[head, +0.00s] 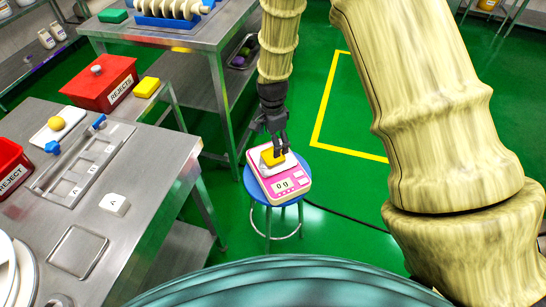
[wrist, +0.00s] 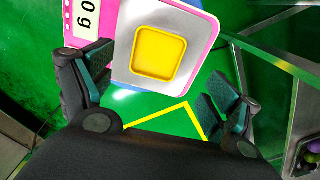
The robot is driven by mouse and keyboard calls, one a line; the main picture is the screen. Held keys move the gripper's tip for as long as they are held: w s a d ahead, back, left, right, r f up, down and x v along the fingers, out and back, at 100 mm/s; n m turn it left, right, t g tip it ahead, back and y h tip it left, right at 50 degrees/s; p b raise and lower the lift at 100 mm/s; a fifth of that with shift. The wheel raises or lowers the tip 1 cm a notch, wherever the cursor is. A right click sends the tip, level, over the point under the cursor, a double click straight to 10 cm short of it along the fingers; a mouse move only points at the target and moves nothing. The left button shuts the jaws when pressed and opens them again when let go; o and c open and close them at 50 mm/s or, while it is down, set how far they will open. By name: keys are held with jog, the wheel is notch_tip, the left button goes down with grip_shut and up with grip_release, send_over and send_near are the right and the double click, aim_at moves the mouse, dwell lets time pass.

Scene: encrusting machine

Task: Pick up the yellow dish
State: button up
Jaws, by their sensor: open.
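The yellow dish (wrist: 159,53) is a small square with rounded corners and a raised rim. It lies on the silver plate (wrist: 188,25) of a pink scale (head: 292,180) that stands on a round blue stool. In the head view the dish (head: 268,158) is partly hidden by my gripper (head: 276,148), which hangs right over it. In the wrist view my gripper (wrist: 160,95) is open, with one finger at each side and nothing between the fingertips but the view of the plate and floor. The dish shows beyond the fingertips. I cannot tell whether they touch anything.
A steel table (head: 140,185) with a divided tray and a white block marked A stands at the left. A red REJECTS box (head: 98,82) and a yellow block (head: 147,88) are behind it. Another steel table stands behind the stool. Green floor is clear right of the stool.

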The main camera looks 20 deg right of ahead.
jog(key=shift+s+f, duration=0.15)
jog(key=shift+f, duration=1.25)
jog(key=shift+s+f, duration=0.1)
jog(key=shift+f, duration=1.25)
jog(key=shift+c, duration=0.4)
